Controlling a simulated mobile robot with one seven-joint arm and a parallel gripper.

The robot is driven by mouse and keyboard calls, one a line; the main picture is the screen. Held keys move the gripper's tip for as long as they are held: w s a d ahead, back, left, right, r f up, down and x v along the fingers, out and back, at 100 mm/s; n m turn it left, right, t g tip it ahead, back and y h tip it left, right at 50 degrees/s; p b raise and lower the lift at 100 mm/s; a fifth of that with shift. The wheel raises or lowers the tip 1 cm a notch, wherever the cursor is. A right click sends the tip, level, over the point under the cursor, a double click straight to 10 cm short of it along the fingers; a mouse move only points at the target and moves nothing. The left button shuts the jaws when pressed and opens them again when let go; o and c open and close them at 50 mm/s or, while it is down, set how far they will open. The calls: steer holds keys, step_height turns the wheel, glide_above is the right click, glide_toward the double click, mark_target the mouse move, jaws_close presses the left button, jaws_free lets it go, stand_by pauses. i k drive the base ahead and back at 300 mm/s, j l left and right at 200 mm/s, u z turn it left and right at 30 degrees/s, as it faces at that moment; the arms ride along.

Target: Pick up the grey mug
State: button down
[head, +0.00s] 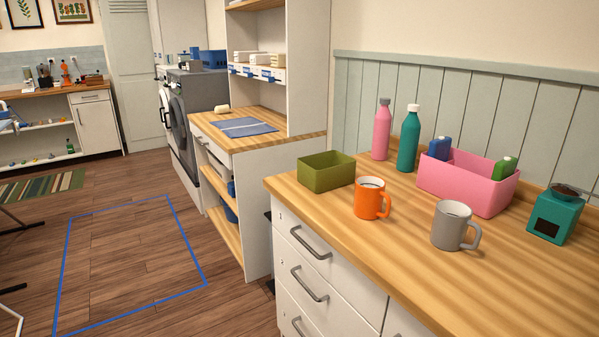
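The grey mug (449,226) stands upright on the wooden countertop (520,290) in the head view, right of centre. Its handle points to the right. An orange mug (368,199) stands to its left and a little farther back, apart from it, with its handle also to the right. My gripper is not in view.
Behind the grey mug is a pink bin (462,188) with blue and green items. A teal grinder (555,216) stands to the right. A green box (326,172), a pink bottle (382,130) and a teal bottle (408,139) stand farther back. The front counter is clear.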

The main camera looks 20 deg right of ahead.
mark_target(452, 218)
steer(key=z, duration=1.25)
